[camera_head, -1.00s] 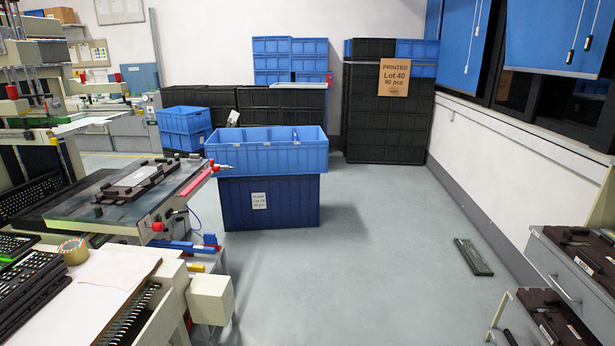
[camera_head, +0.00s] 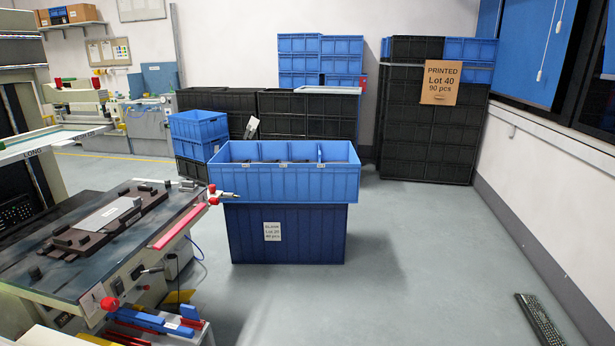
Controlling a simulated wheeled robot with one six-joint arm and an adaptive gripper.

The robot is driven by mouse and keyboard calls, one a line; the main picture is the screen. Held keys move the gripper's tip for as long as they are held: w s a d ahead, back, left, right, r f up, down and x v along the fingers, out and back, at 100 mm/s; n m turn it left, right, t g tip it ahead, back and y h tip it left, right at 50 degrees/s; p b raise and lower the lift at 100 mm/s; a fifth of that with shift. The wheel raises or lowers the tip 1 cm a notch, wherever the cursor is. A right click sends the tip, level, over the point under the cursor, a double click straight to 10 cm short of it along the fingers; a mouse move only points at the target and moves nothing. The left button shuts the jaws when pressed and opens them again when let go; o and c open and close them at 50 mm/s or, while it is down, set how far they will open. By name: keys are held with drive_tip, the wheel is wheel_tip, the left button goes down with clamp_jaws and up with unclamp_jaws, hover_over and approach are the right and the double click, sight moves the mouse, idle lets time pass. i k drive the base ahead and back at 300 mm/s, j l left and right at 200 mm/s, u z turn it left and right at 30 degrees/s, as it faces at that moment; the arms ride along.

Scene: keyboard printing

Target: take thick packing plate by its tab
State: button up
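I cannot tell for certain which thing is the thick packing plate, and no tab can be made out. An open blue crate (camera_head: 285,186) stands on a darker blue box (camera_head: 320,235) in the middle of the view. Upright dividers split the crate into compartments, with dark contents low inside. A flat pale sheet or plate (camera_head: 328,90) lies on top of the black crates at the back. My gripper is not in view.
A machine table (camera_head: 60,270) with a dark fixture (camera_head: 110,222) stands at the left, its red-knobbed parts near the crate. Black stacked crates (camera_head: 425,140) with a "PRINTED Lot 40" sign (camera_head: 440,82) stand back right. A keyboard (camera_head: 540,320) lies on the floor.

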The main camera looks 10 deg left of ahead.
sight(99, 220)
drive_tip(key=i+u, duration=0.15)
drive_tip(key=i, duration=0.3)
drive_tip(key=i+l+u, duration=0.15)
drive_tip(key=i, duration=0.25)
drive_tip(key=i+l+u, duration=0.15)
drive_tip(key=i, duration=0.3)
drive_tip(key=i+l+u, duration=0.15)
drive_tip(key=i, duration=0.25)
drive_tip(key=i+l+u, duration=0.25)
drive_tip(key=i+l, duration=0.15)
drive_tip(key=i+l+u, duration=0.55)
drive_tip(key=l, duration=0.45)
drive_tip(key=i, duration=0.1)
